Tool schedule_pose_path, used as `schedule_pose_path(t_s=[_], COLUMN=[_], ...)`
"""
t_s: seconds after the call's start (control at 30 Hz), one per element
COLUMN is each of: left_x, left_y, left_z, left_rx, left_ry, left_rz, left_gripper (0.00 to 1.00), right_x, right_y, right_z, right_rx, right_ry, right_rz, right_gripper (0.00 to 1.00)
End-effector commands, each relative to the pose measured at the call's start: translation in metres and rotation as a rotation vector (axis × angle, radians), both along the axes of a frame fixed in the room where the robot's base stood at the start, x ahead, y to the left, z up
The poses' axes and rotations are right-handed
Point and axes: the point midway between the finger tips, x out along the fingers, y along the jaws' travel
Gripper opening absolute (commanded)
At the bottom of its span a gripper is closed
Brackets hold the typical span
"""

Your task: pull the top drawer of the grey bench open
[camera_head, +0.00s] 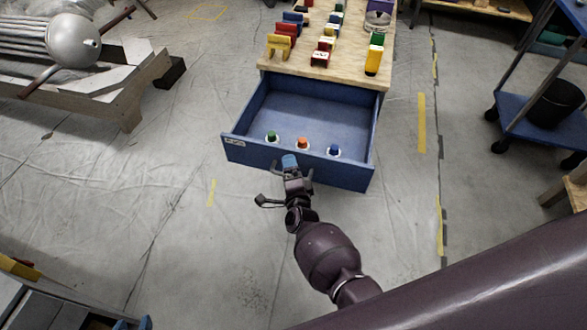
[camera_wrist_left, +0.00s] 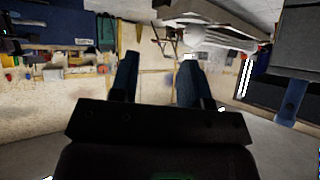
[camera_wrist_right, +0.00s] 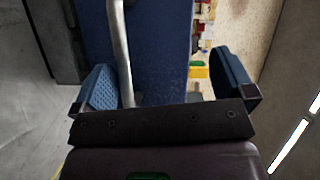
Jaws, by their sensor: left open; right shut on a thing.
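The bench (camera_head: 258,68) with a pale wooden top stands at the upper middle of the head view. Its top drawer (camera_head: 350,174) is blue and stands well out from the bench, so its inside shows. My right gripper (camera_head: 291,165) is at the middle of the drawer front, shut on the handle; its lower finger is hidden. In the right wrist view the handle (camera_wrist_right: 121,50) is a pale bar between the blue fingers, before the blue drawer front (camera_wrist_right: 160,60). My left gripper (camera_head: 134,323) shows only its fingertips at the lower left edge. The left wrist view (camera_wrist_left: 157,75) shows it open and empty.
A green knob (camera_head: 272,136), an orange knob (camera_head: 302,143) and a blue knob (camera_head: 334,150) sit inside the drawer near its front. Several coloured blocks stand on the bench top. A blue cart (camera_head: 530,134) stands at the right. The floor left of the drawer is clear.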

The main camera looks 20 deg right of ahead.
Motion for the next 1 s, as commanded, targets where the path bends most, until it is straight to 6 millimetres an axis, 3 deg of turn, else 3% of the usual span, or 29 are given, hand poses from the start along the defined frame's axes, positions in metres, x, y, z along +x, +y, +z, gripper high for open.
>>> schedule_pose_path(t_s=[0.03, 0.33, 0.37, 0.4, 0.57, 1.0], left_x=[0.005, -0.003, -0.002, -0.002, -0.007, -0.002], left_y=[0.001, 0.004, 0.004, 0.004, 0.008, 0.005], left_z=[0.018, 0.02, 0.02, 0.019, 0.016, 0.014], left_rx=[0.001, 0.004, 0.004, 0.005, 0.012, 0.007], left_ry=[-0.024, -0.017, -0.019, -0.017, -0.009, -0.013], left_rz=[0.001, 0.006, 0.006, 0.005, 0.003, 0.002], left_gripper=[0.43, 0.43, 0.43, 0.43, 0.43, 0.43], right_x=[0.042, 0.041, 0.041, 0.041, 0.037, 0.037], right_y=[-0.009, -0.006, -0.007, -0.007, -0.01, -0.01], right_z=[0.16, 0.173, 0.173, 0.173, 0.159, 0.151], right_rx=[-0.006, -0.003, -0.003, -0.002, -0.001, -0.037], right_ry=[-0.305, -0.297, -0.296, -0.294, -0.276, -0.252], right_rz=[-0.041, -0.039, -0.039, -0.04, -0.042, -0.036], right_gripper=[0.81, 0.79, 0.55, 0.39, 0.39, 0.39])
